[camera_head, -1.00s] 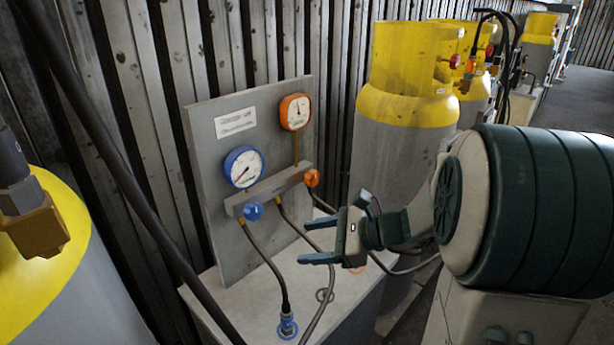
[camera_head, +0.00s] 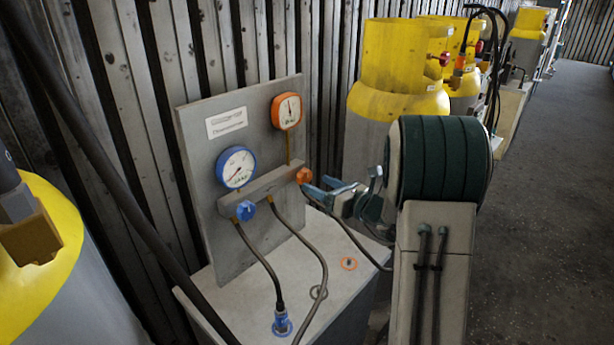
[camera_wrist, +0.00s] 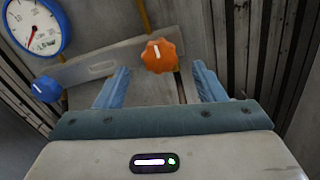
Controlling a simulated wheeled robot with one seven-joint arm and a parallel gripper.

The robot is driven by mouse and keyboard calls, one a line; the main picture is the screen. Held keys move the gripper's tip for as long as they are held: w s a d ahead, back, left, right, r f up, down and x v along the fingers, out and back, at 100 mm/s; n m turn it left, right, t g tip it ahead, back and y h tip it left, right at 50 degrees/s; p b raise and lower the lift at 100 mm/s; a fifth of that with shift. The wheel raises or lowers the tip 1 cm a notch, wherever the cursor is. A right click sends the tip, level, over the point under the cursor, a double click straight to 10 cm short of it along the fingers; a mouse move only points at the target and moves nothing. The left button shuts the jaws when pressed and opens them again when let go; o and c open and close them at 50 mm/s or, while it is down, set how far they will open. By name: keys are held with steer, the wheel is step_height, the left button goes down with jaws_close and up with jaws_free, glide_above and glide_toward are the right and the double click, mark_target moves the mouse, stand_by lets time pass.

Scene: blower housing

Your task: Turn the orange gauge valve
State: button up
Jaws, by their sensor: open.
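The orange valve (camera_head: 304,175) is a lobed knob on the right end of the grey manifold bar (camera_head: 250,191), below the orange gauge (camera_head: 287,111). In the wrist view the orange valve (camera_wrist: 160,56) has a white mark standing nearly upright. My gripper (camera_head: 318,188) is open, its fingertips close to the right of and slightly below the valve in the head view. In the wrist view my gripper (camera_wrist: 161,78) has one blue finger on each side of the valve's line, with the valve just beyond the tips. I cannot tell whether a finger touches it.
A blue valve (camera_head: 246,210) and blue gauge (camera_head: 236,167) sit to the left on the same panel (camera_head: 205,150). Dark hoses (camera_head: 325,275) hang from the manifold over the pale cabinet top (camera_head: 240,290). Yellow-topped grey cylinders (camera_head: 395,100) stand behind.

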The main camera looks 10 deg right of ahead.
mark_target(307, 179)
steer(key=x, duration=0.5)
steer(key=shift+w+a+p, duration=0.1)
steer(key=shift+w+p, duration=0.05)
steer(key=shift+p, duration=0.2)
steer(key=c, duration=1)
